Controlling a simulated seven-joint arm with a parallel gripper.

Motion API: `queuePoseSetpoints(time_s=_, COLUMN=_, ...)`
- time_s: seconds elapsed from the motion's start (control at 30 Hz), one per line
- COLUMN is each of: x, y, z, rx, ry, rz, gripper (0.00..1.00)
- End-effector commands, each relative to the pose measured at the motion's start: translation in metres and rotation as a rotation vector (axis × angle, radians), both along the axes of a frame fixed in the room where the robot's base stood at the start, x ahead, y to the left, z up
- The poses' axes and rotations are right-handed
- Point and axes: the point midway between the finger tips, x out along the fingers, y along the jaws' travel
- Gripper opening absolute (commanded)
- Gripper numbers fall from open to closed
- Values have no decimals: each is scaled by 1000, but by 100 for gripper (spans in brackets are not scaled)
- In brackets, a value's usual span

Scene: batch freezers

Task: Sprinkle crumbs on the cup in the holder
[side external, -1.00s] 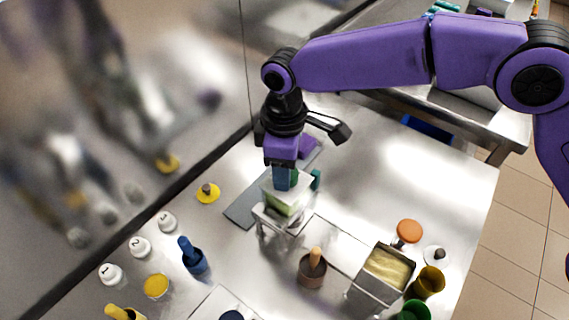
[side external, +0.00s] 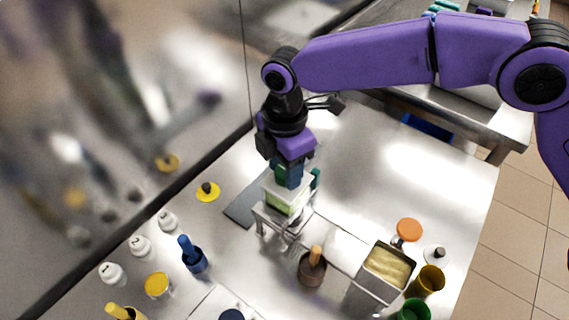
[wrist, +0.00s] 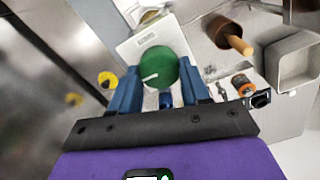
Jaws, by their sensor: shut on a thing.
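My gripper (wrist: 160,88) points down with its blue fingers shut on a green round piece (wrist: 158,66) that has a white mark. In the side external view my gripper (side external: 289,178) is right above a clear-white square cup with green contents (side external: 284,203). This cup sits in a small metal holder (side external: 262,218). In the wrist view a white square top (wrist: 140,45) lies under the green piece and is partly hidden by it. I cannot tell whether the green piece touches the cup. No loose crumbs can be made out.
A brown pot with a wooden handle (side external: 312,270) and a metal tub of pale yellow filling (side external: 386,268) stand to the right.

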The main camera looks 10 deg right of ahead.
Motion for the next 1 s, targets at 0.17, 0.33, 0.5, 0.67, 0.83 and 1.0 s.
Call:
queuePoseSetpoints(time_s=0.17, x=0, y=1, z=2, rx=6, ry=-3, rz=35, gripper=16)
queuePoseSetpoints(time_s=0.33, x=0, y=1, z=3, rx=6, ry=-3, rz=45, gripper=16)
queuePoseSetpoints(time_s=0.5, x=0, y=1, z=3, rx=7, ry=-2, rz=45, gripper=16)
queuePoseSetpoints(time_s=0.67, x=0, y=1, z=3, rx=7, ry=-3, rz=44, gripper=59)
queuePoseSetpoints(time_s=0.83, x=0, y=1, z=2, rx=4, ry=-1, rz=44, gripper=72)
queuePoseSetpoints(time_s=1.0, x=0, y=1, z=2, rx=3, ry=-1, rz=44, gripper=72)
